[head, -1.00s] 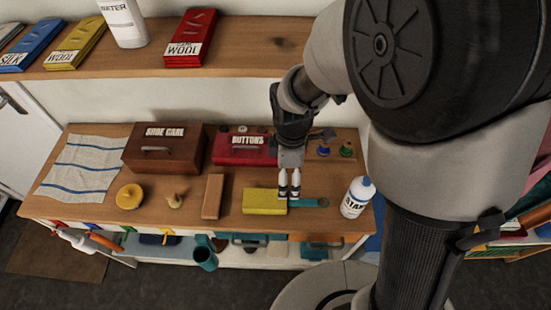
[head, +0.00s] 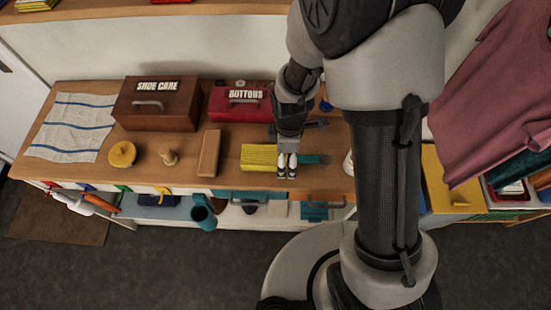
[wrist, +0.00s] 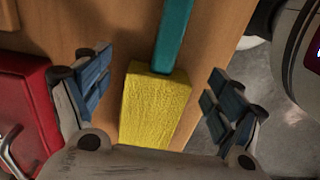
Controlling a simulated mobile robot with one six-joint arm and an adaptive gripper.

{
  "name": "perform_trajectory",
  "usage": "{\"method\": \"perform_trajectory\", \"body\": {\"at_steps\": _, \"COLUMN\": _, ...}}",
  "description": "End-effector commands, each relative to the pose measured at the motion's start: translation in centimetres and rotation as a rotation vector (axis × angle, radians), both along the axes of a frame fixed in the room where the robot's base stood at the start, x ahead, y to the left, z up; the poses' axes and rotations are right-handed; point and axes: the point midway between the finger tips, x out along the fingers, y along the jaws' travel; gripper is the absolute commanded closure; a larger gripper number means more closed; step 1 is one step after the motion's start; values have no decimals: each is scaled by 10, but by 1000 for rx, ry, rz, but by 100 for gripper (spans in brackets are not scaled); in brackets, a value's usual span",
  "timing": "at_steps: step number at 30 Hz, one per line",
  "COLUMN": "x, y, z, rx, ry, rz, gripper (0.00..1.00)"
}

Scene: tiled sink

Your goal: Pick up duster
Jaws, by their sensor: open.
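The duster has a yellow block head (head: 259,157) and a teal handle (head: 315,159). It lies on the wooden counter with the handle pointing right. My gripper (head: 287,172) points down at the duster, near where head and handle meet, and hides part of it in the head view. In the wrist view my gripper (wrist: 163,92) is open. Its blue-padded fingers stand on either side of the yellow head (wrist: 155,105), with gaps on both sides. The teal handle (wrist: 174,35) runs up out of that view.
A red buttons box (head: 238,103) and a brown shoe care box (head: 156,103) stand behind. A wooden block (head: 209,153) lies left of the duster. A white bottle (head: 348,163), mostly hidden by my arm, is to the right. The counter's front edge is close.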

Motion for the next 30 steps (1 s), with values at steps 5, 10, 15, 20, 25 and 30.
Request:
{"method": "perform_trajectory", "body": {"at_steps": 5, "x": 1, "y": 0, "z": -3, "rx": 1, "ry": -2, "rz": 0, "gripper": 14}}
{"method": "perform_trajectory", "body": {"at_steps": 10, "x": 1, "y": 0, "z": -3, "rx": 1, "ry": -2, "rz": 0, "gripper": 21}}
{"method": "perform_trajectory", "body": {"at_steps": 15, "x": 1, "y": 0, "z": -3, "rx": 1, "ry": -2, "rz": 0, "gripper": 32}}
{"method": "perform_trajectory", "body": {"at_steps": 20, "x": 1, "y": 0, "z": -3, "rx": 1, "ry": -2, "rz": 0, "gripper": 43}}
{"method": "perform_trajectory", "body": {"at_steps": 25, "x": 1, "y": 0, "z": -3, "rx": 0, "ry": -1, "rz": 0, "gripper": 54}}
{"method": "perform_trajectory", "body": {"at_steps": 30, "x": 1, "y": 0, "z": -3, "rx": 1, "ry": -2, "rz": 0, "gripper": 63}}
